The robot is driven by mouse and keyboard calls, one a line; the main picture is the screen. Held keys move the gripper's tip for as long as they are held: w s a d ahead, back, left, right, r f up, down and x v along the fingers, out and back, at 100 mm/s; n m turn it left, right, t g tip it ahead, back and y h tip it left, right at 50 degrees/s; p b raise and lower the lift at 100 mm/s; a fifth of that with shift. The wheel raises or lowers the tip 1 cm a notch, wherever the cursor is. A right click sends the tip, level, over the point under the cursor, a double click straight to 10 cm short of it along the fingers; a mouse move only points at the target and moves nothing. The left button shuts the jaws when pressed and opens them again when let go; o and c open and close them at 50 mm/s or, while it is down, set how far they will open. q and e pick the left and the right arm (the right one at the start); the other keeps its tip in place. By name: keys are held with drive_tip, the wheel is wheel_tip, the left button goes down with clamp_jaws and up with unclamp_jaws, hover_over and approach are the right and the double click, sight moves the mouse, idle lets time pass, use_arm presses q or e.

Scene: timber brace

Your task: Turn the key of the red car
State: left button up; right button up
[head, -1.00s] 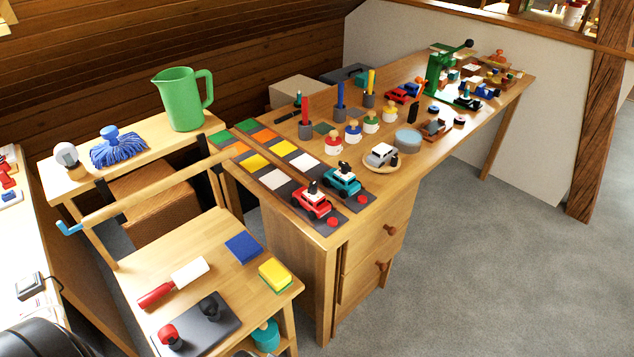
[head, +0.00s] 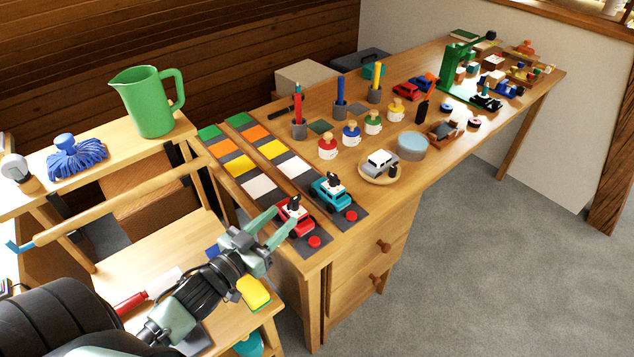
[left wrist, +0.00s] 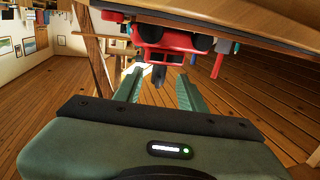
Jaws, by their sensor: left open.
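The red car (head: 296,221) stands at the near end of the dark lane strip on the long table, with a white roof and a black key (head: 294,203) upright on top. My left gripper (head: 282,222) is open at the car's near side, its fingers pointing at it. In the left wrist view the red car (left wrist: 172,42) appears upside down, with the dark key (left wrist: 158,77) in the gap between the open fingers (left wrist: 160,80). I cannot tell whether they touch it. My right gripper is not in view.
A teal car (head: 331,192) with its own black key stands close beside the red one. Red buttons (head: 314,241) lie in front of the cars. A yellow sponge (head: 254,292) lies on the lower table under my arm. A plate with a silver car (head: 380,163) stands farther right.

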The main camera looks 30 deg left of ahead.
sight(288, 204)
use_arm(q)
drive_tip(key=shift+w+r, duration=0.2)
drive_tip(key=shift+r, duration=0.05)
drive_tip(key=shift+w+r, duration=0.1)
drive_tip(key=shift+r, duration=0.1)
drive_tip(key=w, duration=0.3)
drive_tip(key=shift+w+d+r, duration=0.1)
drive_tip(key=shift+d+r, duration=0.05)
drive_tip(key=shift+d, duration=0.1)
drive_tip(key=shift+w+d, duration=0.25)
drive_tip(key=shift+w, duration=1)
drive_tip(key=shift+w+p, duration=0.3)
drive_tip(key=shift+w, duration=0.05)
drive_tip(key=shift+w+d, duration=0.1)
drive_tip(key=shift+w, duration=0.2)
drive_tip(key=c, duration=0.9)
clamp_jaws()
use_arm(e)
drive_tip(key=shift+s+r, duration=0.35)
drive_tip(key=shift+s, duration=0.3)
